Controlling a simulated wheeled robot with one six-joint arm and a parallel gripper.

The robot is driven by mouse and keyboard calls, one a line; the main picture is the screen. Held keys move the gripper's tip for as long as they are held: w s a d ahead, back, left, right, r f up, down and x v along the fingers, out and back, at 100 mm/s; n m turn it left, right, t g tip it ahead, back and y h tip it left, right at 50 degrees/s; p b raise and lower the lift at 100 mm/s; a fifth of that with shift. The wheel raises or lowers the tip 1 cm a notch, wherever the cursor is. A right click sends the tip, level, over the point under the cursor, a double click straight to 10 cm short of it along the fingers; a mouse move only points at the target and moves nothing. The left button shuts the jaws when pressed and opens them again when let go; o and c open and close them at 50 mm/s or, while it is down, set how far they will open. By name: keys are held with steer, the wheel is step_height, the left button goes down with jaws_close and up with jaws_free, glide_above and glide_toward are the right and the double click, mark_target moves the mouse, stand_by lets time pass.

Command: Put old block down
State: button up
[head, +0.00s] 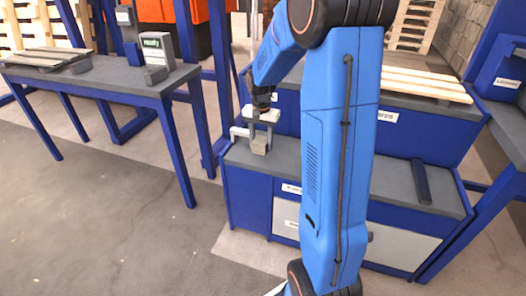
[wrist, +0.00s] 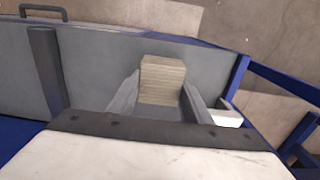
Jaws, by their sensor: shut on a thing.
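The old block (head: 259,146) is a small beige-grey block with layered sides. My gripper (head: 257,138) is shut on it over the left part of the grey-topped blue bench (head: 330,172). In the wrist view the block (wrist: 162,80) sits between my two grey fingers (wrist: 160,104), its far end showing beyond them. The grey bench top (wrist: 95,70) is behind it. I cannot tell whether the block touches the top.
A pale bracket-like piece (head: 238,132) stands close left of my gripper. A dark bar (head: 422,182) lies on the bench's right part. The bench top between them looks clear, partly hidden by my arm. A separate table (head: 110,78) stands at left.

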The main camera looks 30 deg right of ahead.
mark_target(261, 150)
steer(key=shift+f, duration=2.15)
steer(key=shift+f, duration=0.15)
steer(key=o, duration=1.2)
